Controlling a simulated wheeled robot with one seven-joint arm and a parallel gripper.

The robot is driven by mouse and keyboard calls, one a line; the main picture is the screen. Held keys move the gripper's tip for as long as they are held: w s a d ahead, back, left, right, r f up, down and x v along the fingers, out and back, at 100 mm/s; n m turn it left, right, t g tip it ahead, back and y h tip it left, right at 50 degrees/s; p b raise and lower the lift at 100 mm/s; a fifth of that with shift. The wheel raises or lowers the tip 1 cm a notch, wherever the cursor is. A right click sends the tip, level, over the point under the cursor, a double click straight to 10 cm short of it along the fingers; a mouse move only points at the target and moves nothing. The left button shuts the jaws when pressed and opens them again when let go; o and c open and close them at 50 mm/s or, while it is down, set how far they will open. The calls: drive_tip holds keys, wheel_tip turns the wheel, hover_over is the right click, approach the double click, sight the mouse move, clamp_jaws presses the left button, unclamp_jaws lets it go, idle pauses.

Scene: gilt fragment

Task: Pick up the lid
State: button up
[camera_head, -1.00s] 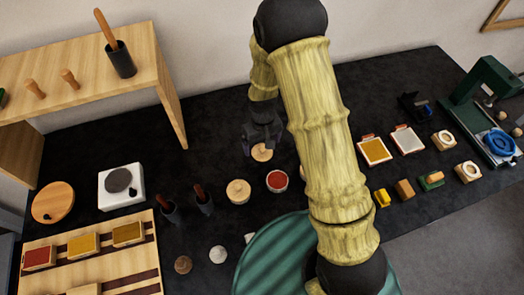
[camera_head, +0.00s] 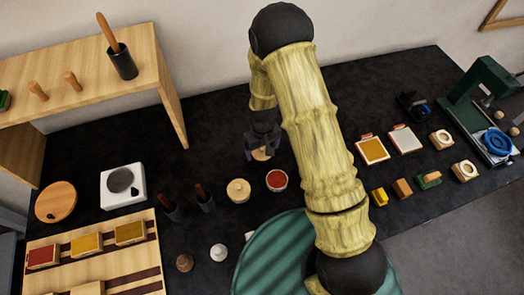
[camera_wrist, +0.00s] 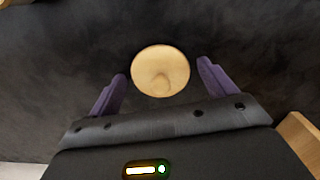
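The lid is a round pale wooden disc with a small knob. It shows in the wrist view (camera_wrist: 160,66) between the two purple fingers of my gripper (camera_wrist: 162,78), with dark gaps on both sides. In the head view the lid (camera_head: 261,155) lies on the black table, partly hidden by my gripper (camera_head: 262,146), which is just over it. My gripper is open and empty. An open round pot with red contents (camera_head: 277,180) stands just in front and to the right of the lid.
A pot with a wooden top (camera_head: 238,190) stands near the red pot. Dark cups with handles (camera_head: 204,198) are further left. A green striped round surface (camera_head: 275,255) is in front. Small blocks and pads (camera_head: 373,150) lie to the right. The table behind the lid is clear.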

sight(263, 148)
drive_tip(key=c, duration=0.8)
wheel_tip(263, 148, up, 10)
drive_tip(key=shift+b, duration=1)
